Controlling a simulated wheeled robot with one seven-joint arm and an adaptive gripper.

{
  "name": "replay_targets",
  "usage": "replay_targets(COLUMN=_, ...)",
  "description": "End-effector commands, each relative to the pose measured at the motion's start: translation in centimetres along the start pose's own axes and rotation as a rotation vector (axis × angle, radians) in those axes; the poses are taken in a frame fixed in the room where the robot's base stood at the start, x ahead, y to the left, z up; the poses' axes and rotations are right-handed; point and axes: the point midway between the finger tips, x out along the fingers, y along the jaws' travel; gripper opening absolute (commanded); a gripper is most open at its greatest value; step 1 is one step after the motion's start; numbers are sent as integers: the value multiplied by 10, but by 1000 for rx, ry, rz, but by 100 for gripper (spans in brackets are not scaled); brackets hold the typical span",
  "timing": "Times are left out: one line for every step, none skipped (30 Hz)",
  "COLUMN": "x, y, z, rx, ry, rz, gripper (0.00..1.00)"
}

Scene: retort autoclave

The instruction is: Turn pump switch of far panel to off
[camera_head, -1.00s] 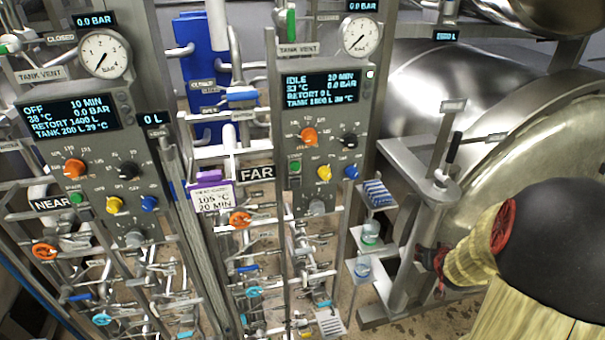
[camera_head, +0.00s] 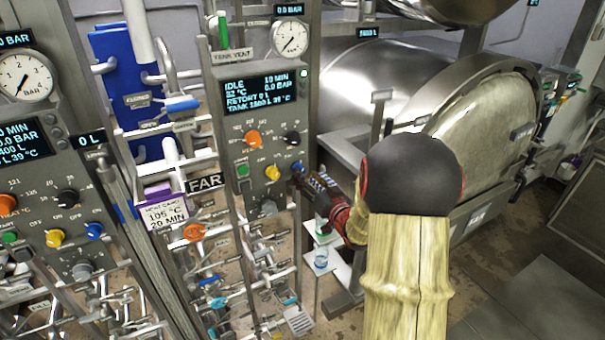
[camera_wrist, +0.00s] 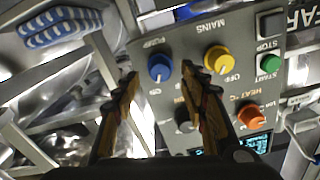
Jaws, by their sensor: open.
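The far panel (camera_head: 229,95) stands upright in the middle of the head view, with a FAR label beside it. Its pump switch is a blue knob (camera_head: 297,167) at the panel's lower right. In the wrist view the panel appears upside down, and the blue pump knob (camera_wrist: 159,67) sits between my fingertips in the picture. My gripper (camera_wrist: 160,80) is open, one finger on each side of the knob. I cannot tell whether the fingers touch it or how deep they reach. In the head view my gripper (camera_head: 304,182) is near the panel's lower right corner, partly hidden by my arm.
A yellow mains knob (camera_wrist: 217,58) sits close beside my right-hand finger in the wrist view. An orange knob (camera_head: 253,140) and a black knob (camera_head: 292,139) are above. The near panel (camera_head: 75,190) stands left.

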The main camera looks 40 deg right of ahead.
Motion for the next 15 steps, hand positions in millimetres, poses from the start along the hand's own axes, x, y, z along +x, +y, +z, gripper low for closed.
replay_targets(x=7, y=0, z=0, rx=0, ry=-1, rz=-1, gripper=43)
replay_targets(x=11, y=0, z=0, rx=0, ry=-1, rz=0, gripper=43)
replay_targets(x=16, y=0, z=0, rx=0, ry=-1, rz=-1, gripper=43)
replay_targets(x=18, y=-1, z=0, rx=-1, ry=0, rz=-1, gripper=43)
replay_targets(x=21, y=-1, z=0, rx=-1, ry=0, rz=-1, gripper=43)
replay_targets(x=23, y=0, z=0, rx=-1, ry=0, rz=0, gripper=43)
replay_targets(x=25, y=0, z=0, rx=-1, ry=0, rz=0, gripper=43)
replay_targets(x=26, y=0, z=0, rx=0, ry=0, rz=1, gripper=43)
replay_targets(x=27, y=0, z=0, rx=0, ry=0, rz=1, gripper=43)
replay_targets(x=28, y=0, z=0, rx=0, ry=0, rz=1, gripper=43)
replay_targets(x=28, y=0, z=0, rx=0, ry=0, rz=1, gripper=43)
replay_targets(x=28, y=0, z=0, rx=0, ry=0, rz=2, gripper=43)
replay_targets(x=28, y=0, z=0, rx=0, ry=0, rz=2, gripper=43)
replay_targets(x=28, y=0, z=0, rx=0, ry=0, rz=2, gripper=43)
replay_targets(x=28, y=0, z=0, rx=0, ry=0, rz=2, gripper=43)
